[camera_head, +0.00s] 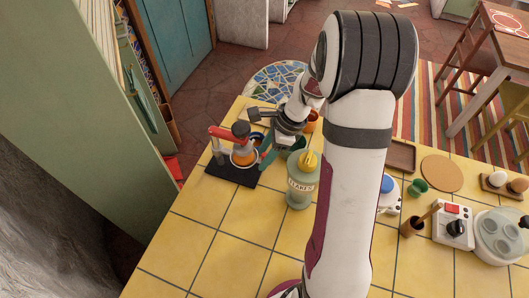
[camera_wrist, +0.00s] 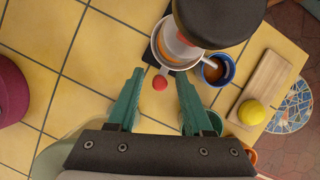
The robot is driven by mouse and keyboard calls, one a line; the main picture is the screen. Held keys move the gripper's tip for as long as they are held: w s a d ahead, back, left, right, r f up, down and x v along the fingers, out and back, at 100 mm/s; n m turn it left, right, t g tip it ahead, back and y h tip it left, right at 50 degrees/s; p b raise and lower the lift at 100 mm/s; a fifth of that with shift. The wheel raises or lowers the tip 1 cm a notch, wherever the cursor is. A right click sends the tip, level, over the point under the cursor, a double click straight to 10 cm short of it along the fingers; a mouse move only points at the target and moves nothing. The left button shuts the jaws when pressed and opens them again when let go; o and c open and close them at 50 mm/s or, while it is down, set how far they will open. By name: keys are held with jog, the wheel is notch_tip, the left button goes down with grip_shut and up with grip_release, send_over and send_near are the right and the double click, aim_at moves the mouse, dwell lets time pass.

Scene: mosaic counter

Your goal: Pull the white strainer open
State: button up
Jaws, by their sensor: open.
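The white strainer (camera_wrist: 157,50) shows in the wrist view as a pale bowl with orange inside, partly hidden under a large dark round part. A short stem with a red knob (camera_wrist: 160,83) sticks out from it towards me. My gripper (camera_wrist: 160,73) is open, with one green finger on each side of the red knob. No contact with the knob is visible. In the head view, the strainer sits in a press with a red lever (camera_head: 229,133) on a black base (camera_head: 231,173). My gripper's teal fingers (camera_head: 267,153) are just right of it.
A blue cup (camera_wrist: 207,76) stands beside the press. A wooden board (camera_wrist: 268,82) holds a yellow ball (camera_wrist: 251,112). A green FLAKES jar (camera_head: 301,188) stands close to my gripper. Yellow tiles in front of the press are clear.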

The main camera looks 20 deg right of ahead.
grip_shut()
dwell(0.3)
dwell(1.2)
